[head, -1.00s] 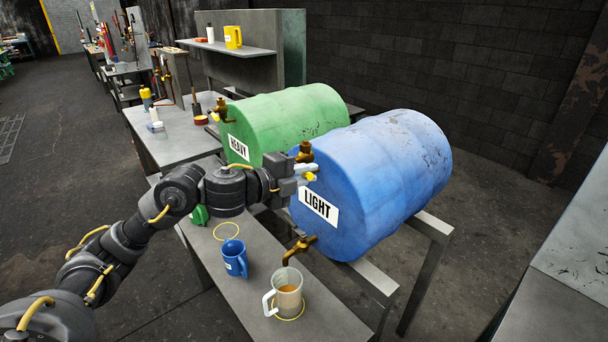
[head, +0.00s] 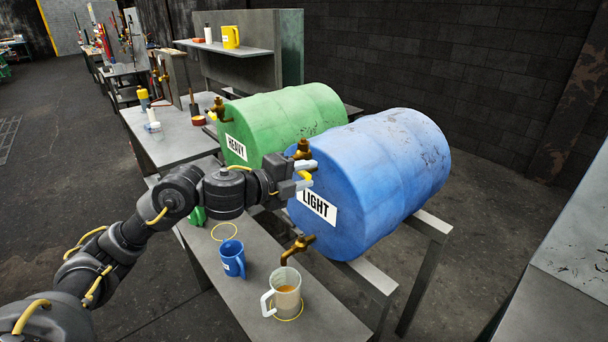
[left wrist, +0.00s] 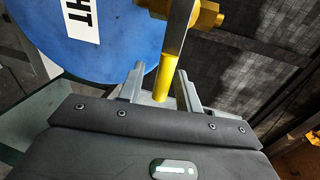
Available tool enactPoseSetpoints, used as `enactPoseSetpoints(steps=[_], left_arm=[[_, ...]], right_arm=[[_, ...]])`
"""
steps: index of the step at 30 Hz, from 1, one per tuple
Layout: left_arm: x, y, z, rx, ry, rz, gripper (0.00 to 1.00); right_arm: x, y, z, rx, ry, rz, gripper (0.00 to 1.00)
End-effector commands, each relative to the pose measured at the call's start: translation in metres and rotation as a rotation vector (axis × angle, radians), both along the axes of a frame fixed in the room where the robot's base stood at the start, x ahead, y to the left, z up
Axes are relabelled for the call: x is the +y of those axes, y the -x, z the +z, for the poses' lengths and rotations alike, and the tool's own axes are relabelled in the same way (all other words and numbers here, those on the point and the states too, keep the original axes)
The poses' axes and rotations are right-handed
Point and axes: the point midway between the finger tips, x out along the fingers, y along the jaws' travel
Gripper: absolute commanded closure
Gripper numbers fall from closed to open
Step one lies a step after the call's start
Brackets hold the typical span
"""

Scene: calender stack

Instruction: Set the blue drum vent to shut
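The blue drum (head: 385,180), labelled LIGHT, lies on its side on a metal stand. Its brass vent (head: 303,150) sits high on the drum's front face, with a yellow lever (head: 305,176). In the left wrist view the yellow lever (left wrist: 168,72) runs down between the fingers from the brass body (left wrist: 206,14). My left gripper (head: 304,177) is at the lever, with one finger on each side. In the wrist view the left gripper (left wrist: 162,85) is open, with gaps beside the lever. My right gripper is not in view.
A brass tap (head: 298,246) low on the blue drum is above a clear jug (head: 286,292) holding amber liquid. A blue mug (head: 232,258) stands beside it on the bench (head: 250,310). The green drum (head: 285,122), labelled HEAVY, lies behind, with its own brass vent (head: 218,108).

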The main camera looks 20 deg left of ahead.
Motion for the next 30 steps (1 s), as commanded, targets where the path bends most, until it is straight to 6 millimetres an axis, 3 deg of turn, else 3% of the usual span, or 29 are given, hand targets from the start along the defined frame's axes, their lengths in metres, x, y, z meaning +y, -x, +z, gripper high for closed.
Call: enactPoseSetpoints(steps=[10,21,24,30], left_arm=[[0.005,0.009,0.003,-0.002,0.0,0.002,0.65],[0.037,0.075,0.015,-0.002,-0.006,0.001,0.65],[0.041,0.083,0.02,0.005,-0.001,0.003,0.65],[0.046,0.094,0.022,0.001,0.0,0.0,0.65]], right_arm=[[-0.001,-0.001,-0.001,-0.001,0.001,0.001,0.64],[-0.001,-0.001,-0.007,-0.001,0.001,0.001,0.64],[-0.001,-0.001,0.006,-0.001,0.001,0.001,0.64],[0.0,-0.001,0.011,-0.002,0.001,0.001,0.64]])
